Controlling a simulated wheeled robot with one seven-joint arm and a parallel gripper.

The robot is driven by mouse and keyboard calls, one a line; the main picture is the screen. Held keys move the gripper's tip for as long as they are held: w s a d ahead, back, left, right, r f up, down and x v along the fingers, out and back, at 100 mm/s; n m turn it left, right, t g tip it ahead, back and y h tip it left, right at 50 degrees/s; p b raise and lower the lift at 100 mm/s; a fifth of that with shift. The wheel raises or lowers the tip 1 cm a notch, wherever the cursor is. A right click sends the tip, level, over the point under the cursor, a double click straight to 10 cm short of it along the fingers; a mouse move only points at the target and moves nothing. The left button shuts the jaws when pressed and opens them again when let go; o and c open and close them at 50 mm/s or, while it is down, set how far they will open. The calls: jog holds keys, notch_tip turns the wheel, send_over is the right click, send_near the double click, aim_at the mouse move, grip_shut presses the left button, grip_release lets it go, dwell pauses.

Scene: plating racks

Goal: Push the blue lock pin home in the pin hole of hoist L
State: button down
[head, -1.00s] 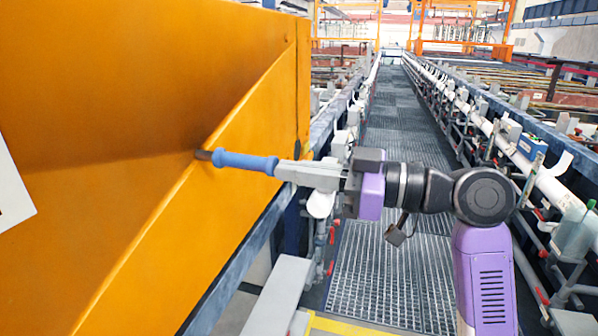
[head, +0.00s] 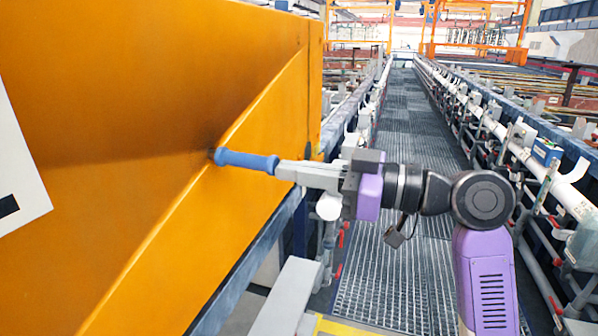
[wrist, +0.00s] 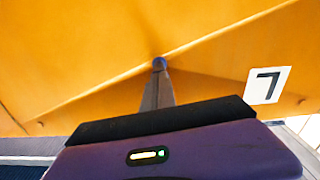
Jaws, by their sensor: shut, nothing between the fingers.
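The blue lock pin (head: 247,161) lies level against the orange face of the hoist (head: 262,120) in the head view. Its wider blue collar meets the orange panel and no metal shank shows between them, so the pin hole is hidden behind the collar. My gripper (head: 281,169) is shut, with its fingertips at the pin's outer end, in line with it and not around it.
A white plate (wrist: 268,85) with a black 7 is on the orange panel in the wrist view. In the head view, a grated walkway (head: 395,270) runs ahead between tank lines. A white pipe (head: 500,130) and fittings line the right side. A grey beam (head: 287,297) lies below.

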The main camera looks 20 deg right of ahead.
jog(key=shift+x, duration=0.9)
jog(key=shift+s, duration=0.1)
